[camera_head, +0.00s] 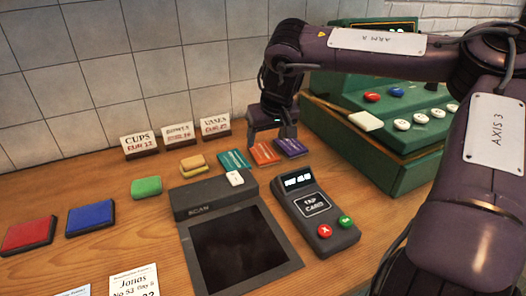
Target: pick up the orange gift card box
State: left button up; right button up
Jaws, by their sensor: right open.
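The orange gift card box (264,154) lies flat on the wooden counter, between a teal card box (234,160) and a purple card box (290,147). My right gripper (271,136) points down with its jaws open, just above and behind the orange box. It seems to hold nothing, and whether a fingertip touches the box I cannot tell. My right arm reaches in from the right side. My left gripper does not show.
A card terminal (316,207) and a scan pad (234,246) stand in front of the cards. A green cash register (370,150) is close on the right. Price signs (178,136) stand behind, near the tiled wall. Red (28,235) and blue (90,217) pads lie left.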

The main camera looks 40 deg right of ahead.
aim_at(263, 152)
jog(key=shift+a+x, duration=0.2)
jog(key=shift+x, duration=2.15)
jog(key=shift+s+f, duration=0.2)
jog(key=shift+f, duration=0.1)
jog(key=shift+c, duration=0.2)
jog(key=c, duration=0.7)
jog(key=shift+r, duration=0.1)
